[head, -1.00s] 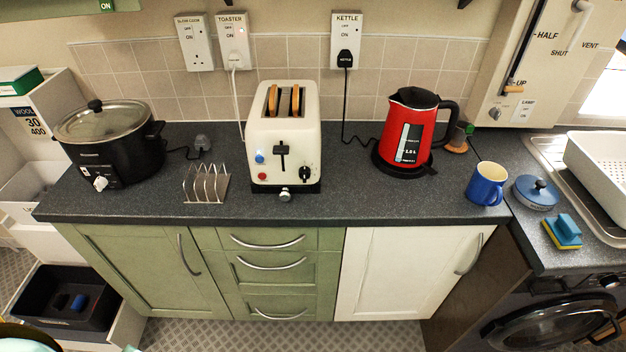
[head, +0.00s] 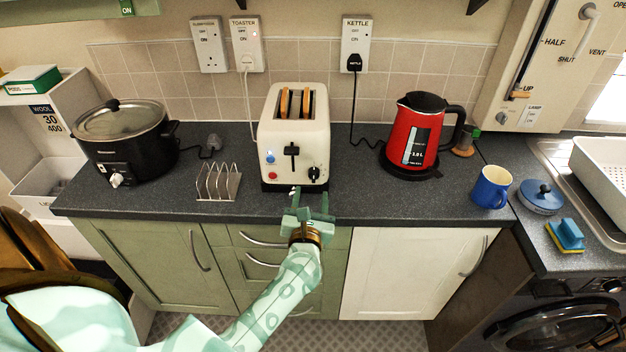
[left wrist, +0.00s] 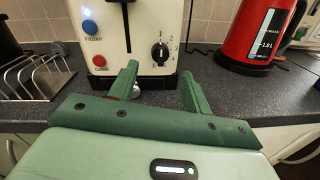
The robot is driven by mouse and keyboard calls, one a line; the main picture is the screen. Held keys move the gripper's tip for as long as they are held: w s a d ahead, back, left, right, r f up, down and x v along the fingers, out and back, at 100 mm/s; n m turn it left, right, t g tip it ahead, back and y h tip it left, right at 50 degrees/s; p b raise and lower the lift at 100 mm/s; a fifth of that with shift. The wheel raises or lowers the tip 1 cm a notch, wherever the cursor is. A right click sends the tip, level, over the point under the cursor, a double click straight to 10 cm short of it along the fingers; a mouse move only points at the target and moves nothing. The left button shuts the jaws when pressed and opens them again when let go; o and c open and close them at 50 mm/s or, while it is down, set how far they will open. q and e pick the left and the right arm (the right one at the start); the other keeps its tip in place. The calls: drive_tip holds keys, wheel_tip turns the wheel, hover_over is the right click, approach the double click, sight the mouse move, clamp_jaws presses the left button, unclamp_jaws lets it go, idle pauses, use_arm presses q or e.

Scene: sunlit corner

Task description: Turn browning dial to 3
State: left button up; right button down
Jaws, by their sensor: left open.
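The cream toaster (head: 294,130) stands on the dark worktop with two slices of bread in its slots. Its black browning dial (head: 314,173) is at the lower right of the front; in the left wrist view the dial (left wrist: 160,53) has numbers around it, with 1, 2 and 3 readable. The black lever (head: 292,152) is left of the dial, beside a blue button and a red button. My left gripper (head: 309,203) is open and empty, in front of the toaster and below the dial. In the left wrist view its fingers (left wrist: 160,84) are spread apart, short of the dial.
A toast rack (head: 218,184) and slow cooker (head: 124,143) stand left of the toaster. A red kettle (head: 415,135) and blue mug (head: 491,186) stand to the right. The worktop's front edge runs beneath my left gripper.

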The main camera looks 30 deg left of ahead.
sight(313, 180)
use_arm(q)
drive_tip(key=x, duration=0.6)
drive_tip(key=shift+w+a, duration=0.1)
drive_tip(key=shift+w, duration=0.05)
drive_tip(key=c, duration=1)
